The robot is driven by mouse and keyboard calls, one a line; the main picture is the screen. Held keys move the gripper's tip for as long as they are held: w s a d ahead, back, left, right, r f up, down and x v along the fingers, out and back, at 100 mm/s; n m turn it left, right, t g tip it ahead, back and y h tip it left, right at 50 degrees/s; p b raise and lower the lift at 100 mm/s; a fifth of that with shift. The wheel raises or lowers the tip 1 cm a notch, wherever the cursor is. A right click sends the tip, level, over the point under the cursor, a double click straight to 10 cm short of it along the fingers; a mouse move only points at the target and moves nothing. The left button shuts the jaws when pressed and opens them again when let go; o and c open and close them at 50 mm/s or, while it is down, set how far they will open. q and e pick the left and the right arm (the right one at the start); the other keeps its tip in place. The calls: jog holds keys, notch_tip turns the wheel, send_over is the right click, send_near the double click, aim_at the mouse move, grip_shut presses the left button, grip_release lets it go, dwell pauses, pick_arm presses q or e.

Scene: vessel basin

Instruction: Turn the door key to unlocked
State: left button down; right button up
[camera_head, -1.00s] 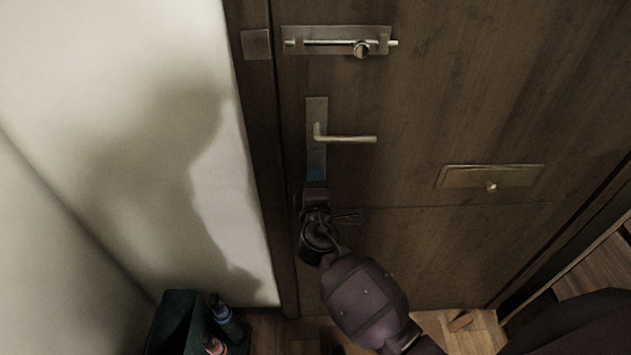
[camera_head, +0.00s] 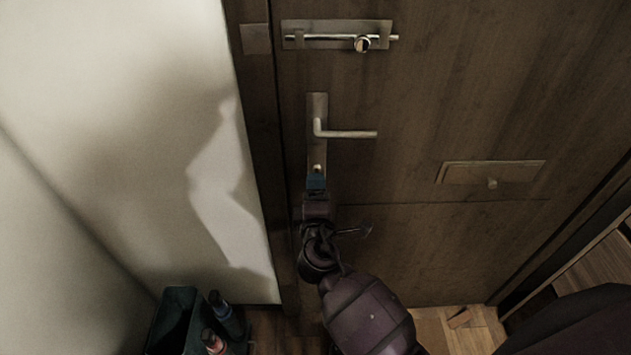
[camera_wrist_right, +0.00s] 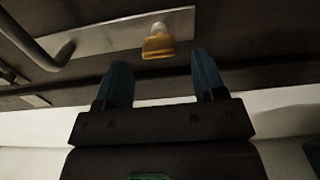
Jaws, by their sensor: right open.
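The door key shows in the right wrist view as a yellow key head (camera_wrist_right: 158,44) in the lock plate (camera_wrist_right: 105,40). In the head view the lock plate (camera_head: 317,108) is on the brown door, with a small keyhole spot (camera_head: 317,167) near its lower end. My right gripper (camera_wrist_right: 160,80) is open, its blue fingers spread to either side of and short of the key, with nothing between them. In the head view the right gripper (camera_head: 316,182) is just below the lock. The key's exact turn is hard to tell. My left gripper is not in view.
A lever handle (camera_head: 345,133) sticks out above the key. A slide bolt (camera_head: 340,36) is higher up, and a letter flap (camera_head: 492,173) is to the right. A dark box with bottles (camera_head: 178,318) stands on the floor at lower left. A pale wall borders the door's left.

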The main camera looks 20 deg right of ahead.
jog(key=v, duration=0.6)
jog(key=shift+s+b, duration=0.2)
jog(key=shift+b, duration=0.15)
jog(key=s+d+f+m+g+y, duration=0.4)
jog(key=s+d+f+m+g, duration=0.2)
jog(key=s+d+f+m, duration=0.7)
jog(key=s+f+m, duration=0.1)
jog(key=s+f, duration=0.1)
jog(key=s, duration=0.2)
jog(key=shift+d+f+y, duration=0.3)
jog(key=shift+d+y, duration=0.1)
dwell(0.4)
